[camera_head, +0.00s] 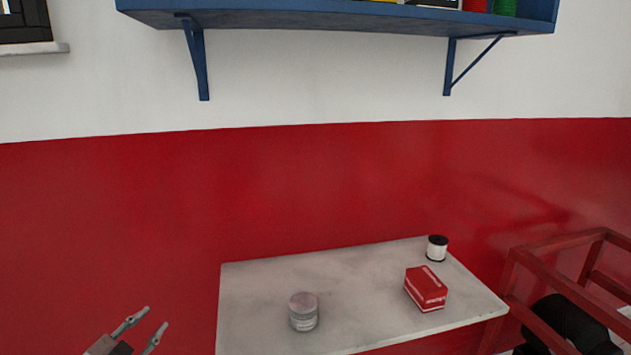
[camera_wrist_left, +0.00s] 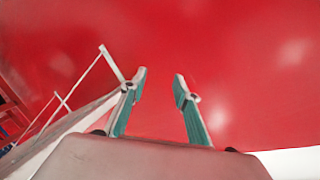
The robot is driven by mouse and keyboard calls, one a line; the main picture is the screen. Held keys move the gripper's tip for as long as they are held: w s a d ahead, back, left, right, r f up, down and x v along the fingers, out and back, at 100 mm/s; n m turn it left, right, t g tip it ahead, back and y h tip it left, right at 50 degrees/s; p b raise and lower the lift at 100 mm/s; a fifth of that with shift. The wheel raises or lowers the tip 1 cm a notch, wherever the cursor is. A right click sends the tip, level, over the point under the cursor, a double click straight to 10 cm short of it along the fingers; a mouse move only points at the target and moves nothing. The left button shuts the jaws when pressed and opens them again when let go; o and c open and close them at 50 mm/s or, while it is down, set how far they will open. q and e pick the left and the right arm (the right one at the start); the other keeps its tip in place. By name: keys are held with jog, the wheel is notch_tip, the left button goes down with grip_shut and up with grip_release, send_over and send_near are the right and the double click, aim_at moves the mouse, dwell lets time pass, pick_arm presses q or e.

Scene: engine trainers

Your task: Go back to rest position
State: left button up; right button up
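My left gripper (camera_head: 156,324) is at the lower left in the head view, to the left of the table and apart from it. Its two fingers are spread with nothing between them. In the left wrist view the left gripper (camera_wrist_left: 160,80) is also open and empty, with the red wall (camera_wrist_left: 230,50) behind it. My right gripper does not show in either view.
A pale table (camera_head: 262,290) holds a grey can (camera_head: 303,312), a red box (camera_head: 426,288) and a white, dark-topped container (camera_head: 437,248). A red metal frame (camera_head: 560,250) stands at the right. A blue shelf (camera_head: 330,18) hangs on the wall above.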

pick_arm(q)
jog(key=s+d+f+g+h, duration=0.1)
jog(key=s+d+f+g, duration=0.2)
jog(key=s+f, duration=1.1)
jog(key=s+d+f+g+h, duration=0.1)
jog(key=s+d+f+g, duration=0.2)
jog(key=s+f, duration=1.05)
jog(key=d+r+n, duration=0.1)
jog(key=d+n, duration=0.1)
jog(key=d, duration=0.4)
jog(key=d+r+n+t, duration=0.1)
jog(key=d+r+n, duration=0.1)
jog(key=d, duration=0.4)
jog(key=shift+s+n, duration=0.3)
